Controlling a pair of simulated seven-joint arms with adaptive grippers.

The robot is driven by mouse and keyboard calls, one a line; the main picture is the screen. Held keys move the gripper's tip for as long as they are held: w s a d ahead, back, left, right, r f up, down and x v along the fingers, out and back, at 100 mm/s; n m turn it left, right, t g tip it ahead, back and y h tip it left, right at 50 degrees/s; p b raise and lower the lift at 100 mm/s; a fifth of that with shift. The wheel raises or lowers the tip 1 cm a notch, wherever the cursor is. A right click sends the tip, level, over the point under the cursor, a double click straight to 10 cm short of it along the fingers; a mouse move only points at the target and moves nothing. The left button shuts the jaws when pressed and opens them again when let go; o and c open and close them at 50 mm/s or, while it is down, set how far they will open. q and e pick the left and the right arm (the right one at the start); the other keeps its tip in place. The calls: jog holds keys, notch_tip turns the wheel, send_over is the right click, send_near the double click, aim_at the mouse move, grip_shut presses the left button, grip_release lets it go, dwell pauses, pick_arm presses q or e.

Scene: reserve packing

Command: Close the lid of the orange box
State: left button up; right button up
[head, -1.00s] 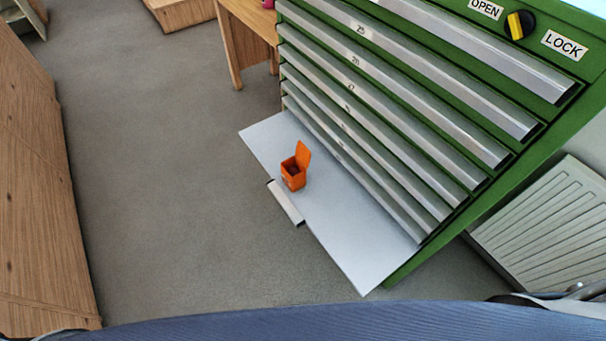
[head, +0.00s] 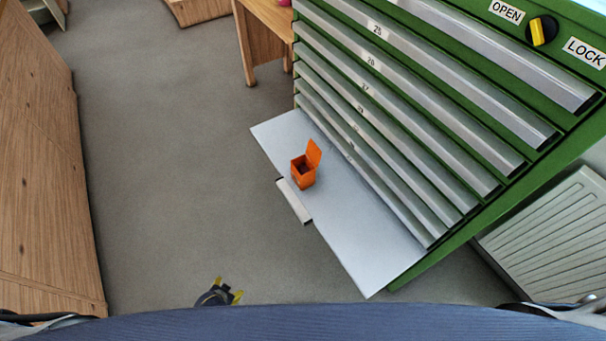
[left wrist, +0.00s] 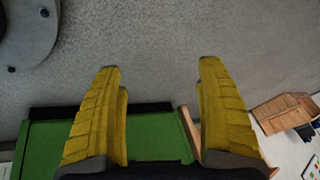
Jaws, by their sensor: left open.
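The small orange box (head: 303,172) stands on a pale grey pulled-out shelf (head: 375,262) of the green cabinet. Its lid (head: 314,152) is raised, about upright, on the cabinet side, and its dark inside shows. My left gripper (head: 229,289) is low in the head view, over the floor, below and left of the box and well apart from it. In the left wrist view its two yellow fingers (left wrist: 160,85) are spread with nothing between them. The box is not seen in the left wrist view. My right gripper is not in view.
The green cabinet (head: 462,233) with several closed drawers rises right behind the shelf. A white handle (head: 294,201) sticks out from the shelf's front edge. A radiator (head: 552,238) is at the right, wooden furniture (head: 45,170) at the left. The grey floor (head: 175,150) between is clear.

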pick_arm(q)
jog(key=w+d+r+m+t+h, duration=0.1)
jog(key=w+d+r+t, duration=0.1)
jog(key=w+r, duration=0.65)
jog(key=w+d+r+m+t+h, duration=0.2)
jog(key=w+r, duration=0.3)
jog(key=w, duration=0.6)
jog(key=w+d+r+m+t+h, duration=0.1)
jog(key=w+d+r+t, duration=0.1)
jog(key=w+r, duration=0.55)
jog(key=m+g+h, duration=0.1)
jog(key=g+h, duration=0.2)
jog(key=h, duration=0.5)
send_near(296, 179)
jog(key=w+d, duration=0.1)
jog(key=d, duration=0.1)
jog(key=shift+f+x, duration=0.1)
jog(key=shift+x, duration=2.4)
jog(key=shift+f+x, duration=0.15)
jog(key=shift+x, duration=2.35)
jog(key=shift+o, duration=0.2)
jog(key=shift+w+a, duration=0.1)
jog(key=shift+a, duration=0.05)
jog(key=c, duration=0.5)
